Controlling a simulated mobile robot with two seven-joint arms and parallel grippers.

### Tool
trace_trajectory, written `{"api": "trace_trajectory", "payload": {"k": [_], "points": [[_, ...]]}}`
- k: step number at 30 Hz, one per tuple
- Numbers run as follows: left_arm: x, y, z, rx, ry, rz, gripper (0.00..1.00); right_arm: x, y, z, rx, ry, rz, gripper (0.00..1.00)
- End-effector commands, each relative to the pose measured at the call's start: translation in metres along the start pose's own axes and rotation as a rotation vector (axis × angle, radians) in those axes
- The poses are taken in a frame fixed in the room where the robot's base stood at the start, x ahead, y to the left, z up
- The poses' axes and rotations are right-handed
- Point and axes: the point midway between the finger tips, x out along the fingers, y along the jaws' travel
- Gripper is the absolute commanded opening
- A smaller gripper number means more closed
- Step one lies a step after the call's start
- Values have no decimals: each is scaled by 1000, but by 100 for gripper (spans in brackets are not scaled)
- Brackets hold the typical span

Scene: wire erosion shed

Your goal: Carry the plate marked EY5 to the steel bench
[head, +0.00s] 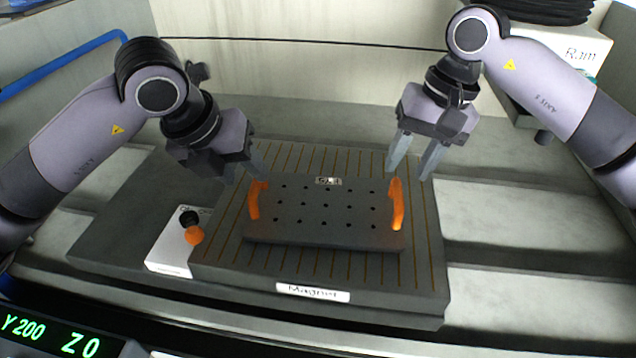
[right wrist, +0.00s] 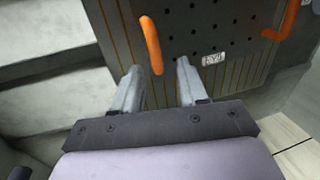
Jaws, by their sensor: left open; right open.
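The dark plate (head: 325,234) with rows of holes lies on the striped block labelled Magnet (head: 425,290). A small label at its far edge (head: 328,181) is hard to read; in the right wrist view the label (right wrist: 213,59) appears to read EY5. The plate has a left orange handle (head: 254,200) and a right orange handle (head: 397,204). My left gripper (head: 246,178) is open and empty by the left handle. My right gripper (head: 410,166) is open above the right handle. In the right wrist view, that handle (right wrist: 151,45) shows beyond and between the open fingers (right wrist: 158,82). The steel bench is not clearly identifiable.
A white box (head: 170,250) with a black and an orange knob stands left of the plate. A display (head: 60,335) is at the lower left. A box labelled Ram (head: 575,50) with black coils sits at the upper right. Pale slabs (head: 530,250) lie right of the block.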

Motion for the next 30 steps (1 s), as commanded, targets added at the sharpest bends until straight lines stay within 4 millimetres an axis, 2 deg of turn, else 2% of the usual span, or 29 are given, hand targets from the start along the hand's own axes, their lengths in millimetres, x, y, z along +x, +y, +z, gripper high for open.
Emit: {"api": "trace_trajectory", "payload": {"k": [14,17,24,30], "points": [[1,3,0,8,-12,29,46,0,5,-1,-17,11,37,43],[10,3,0,7,-9,30,46,10,5,-1,-17,10,38,43],[46,4,0,7,-9,29,46,45,6,-1,-17,8,36,43],[66,5,1,6,-11,29,46,65,7,-2,-17,11,36,43]]}}
